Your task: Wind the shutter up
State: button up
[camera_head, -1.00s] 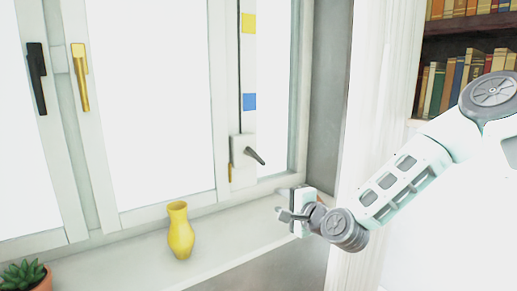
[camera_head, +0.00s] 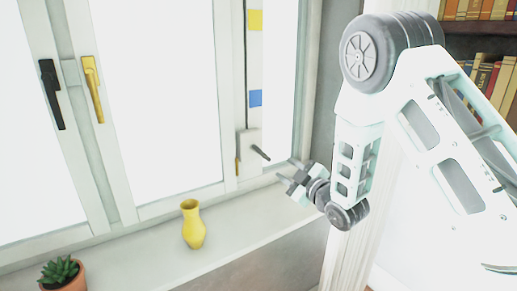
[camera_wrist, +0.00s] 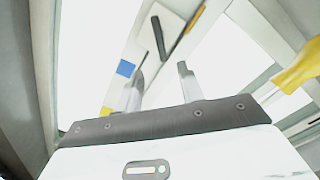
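A white winder box (camera_head: 246,168) with a dark crank handle (camera_head: 260,153) is on the window frame at the right. A narrow strip with a yellow square (camera_head: 255,20) and a blue square (camera_head: 255,98) runs above it. My gripper (camera_head: 289,178) is open and empty, just right of and below the crank, apart from it. In the wrist view the open fingers (camera_wrist: 160,78) point toward the crank handle (camera_wrist: 158,38) and the blue square (camera_wrist: 125,68). I cannot clearly make out a shutter panel against the bright glass.
A yellow vase (camera_head: 193,226) and a potted succulent (camera_head: 62,272) stand on the sill (camera_head: 150,262). A black handle (camera_head: 51,92) and a gold handle (camera_head: 92,88) are on the left window frames. A bookshelf (camera_head: 480,30) and white curtain (camera_head: 352,255) are at the right.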

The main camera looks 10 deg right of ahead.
aim_at(263, 154)
jog(key=p+x, duration=0.4)
jog(key=x, duration=1.2)
jog(key=shift+f, duration=0.1)
grip_shut()
